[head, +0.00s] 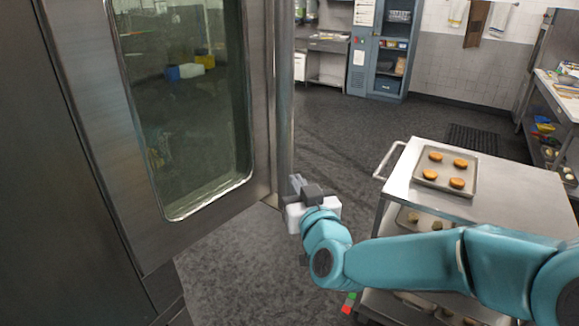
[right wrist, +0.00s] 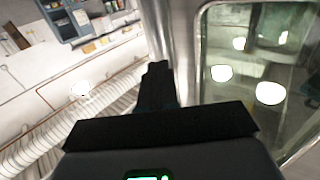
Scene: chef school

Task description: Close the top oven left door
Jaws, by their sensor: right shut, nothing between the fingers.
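The oven door (head: 105,130) is a tall steel door with a large glass window (head: 185,110). It stands swung out from the dark oven side at the left of the head view. A vertical bar handle (head: 285,90) runs along its far edge. My right gripper (head: 297,184) is shut and empty, by the handle's lower end. In the right wrist view the closed fingers (right wrist: 158,82) point up beside the steel bar (right wrist: 160,30), with the door glass (right wrist: 255,60) to the right. I cannot tell whether they touch. My left gripper is not in view.
A steel cart (head: 400,185) with a tray of buns (head: 447,172) stands to the right, close to my right arm. A blue cabinet (head: 375,50) is at the back. A counter (head: 560,95) lines the right side. The grey floor between is clear.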

